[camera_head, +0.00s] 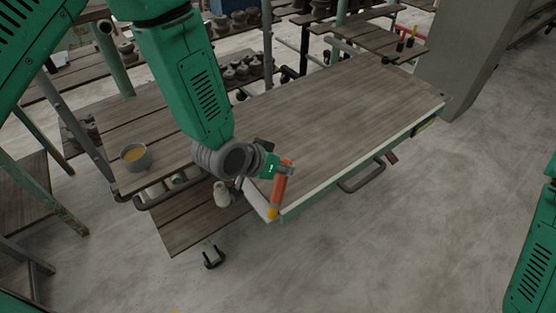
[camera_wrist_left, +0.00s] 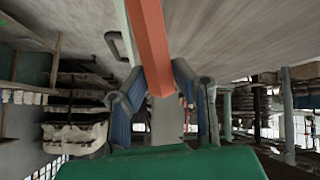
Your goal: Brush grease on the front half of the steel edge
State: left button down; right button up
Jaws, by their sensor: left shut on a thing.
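My left gripper (camera_head: 281,169) is shut on an orange-handled brush (camera_head: 279,188). The brush points down, its yellow tip (camera_head: 272,213) at the near corner of the wooden tabletop; I cannot tell whether it touches. In the left wrist view the orange handle (camera_wrist_left: 154,50) lies between the fingers (camera_wrist_left: 158,90). The pale steel edge (camera_head: 350,175) runs along the tabletop's near long side, and a pale strip (camera_head: 257,204) shows at its near-left end. My right gripper is out of view.
The wooden tabletop (camera_head: 340,105) is bare. A dark handle (camera_head: 362,177) sticks out below its near side. A small pale jar (camera_head: 221,194) stands below the left arm. Racks with dark pots (camera_head: 240,66) stand behind, and a grey pillar (camera_head: 470,55) stands at back right.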

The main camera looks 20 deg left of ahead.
pick_arm(q)
jog(key=shift+r, duration=0.1)
notch_tip(320, 180, up, 4)
jog(key=p, duration=0.3)
jog(key=shift+r, duration=0.9)
jog(key=shift+r, duration=1.5)
jog(key=shift+f, duration=0.1)
